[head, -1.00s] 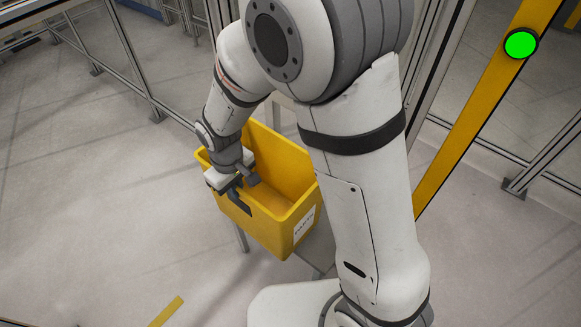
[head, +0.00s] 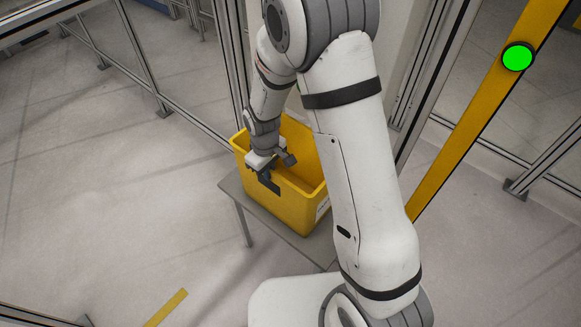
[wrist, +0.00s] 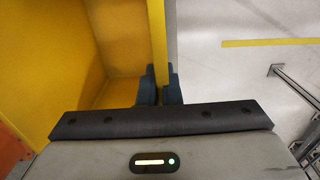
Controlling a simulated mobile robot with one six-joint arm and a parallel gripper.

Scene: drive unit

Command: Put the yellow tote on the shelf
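The yellow tote (head: 283,200) is an open, empty-looking bin with a white label on its right end, partly hidden behind my arm. It is upright over a grey flat-topped shelf (head: 262,222), whose front edge shows below it. I cannot tell whether its bottom touches the shelf. My gripper (head: 277,174) is at the tote's near rim. In the wrist view, the dark fingers (wrist: 160,86) press on both sides of the tote's yellow wall (wrist: 158,45).
Metal-framed fence panels (head: 146,62) stand behind and left. A yellow post (head: 470,120) with a green light (head: 517,57) stands right. A yellow floor strip (head: 166,307) lies at the front left. The left floor is mostly clear.

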